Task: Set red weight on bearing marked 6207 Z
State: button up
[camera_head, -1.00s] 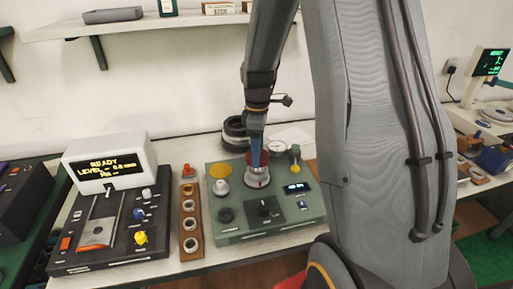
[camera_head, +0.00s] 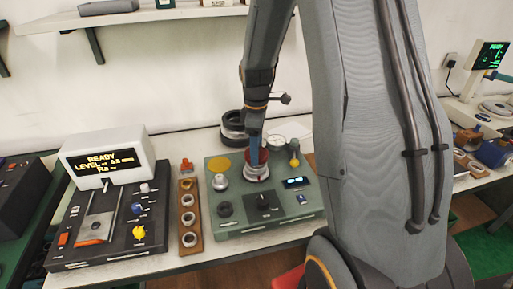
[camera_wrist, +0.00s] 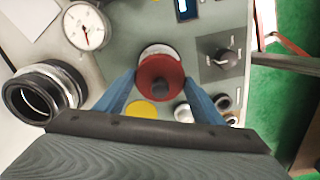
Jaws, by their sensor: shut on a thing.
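The red weight (camera_wrist: 152,70), a round disc with a dark knob, sits between the two blue fingers of my gripper (camera_wrist: 159,80) in the wrist view. The fingers are shut on it. In the head view my gripper (camera_head: 254,158) hides part of the red weight (camera_head: 263,156). A silvery round piece (camera_head: 257,173) shows directly under the weight, on the green-grey instrument box (camera_head: 285,222). I cannot tell whether the weight touches it. No marking 6207 Z is legible, so I cannot tell which ring that is.
Dark stacked rings (camera_head: 233,128) and a dial gauge (camera_wrist: 87,26) stand beside the box. A wooden strip (camera_head: 190,256) with several small rings lies left of it. Further left is a black instrument with a READY display (camera_head: 103,161). A shelf (camera_head: 170,14) runs above.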

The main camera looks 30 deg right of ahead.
jog(key=shift+f, duration=0.85)
dwell(1.4)
jog(key=shift+p, duration=0.5)
dwell(0.9)
jog(key=o, duration=1.7)
jog(key=shift+r+b, duration=1.1)
jog(key=shift+r, duration=2.75)
jog(key=shift+a, duration=0.1)
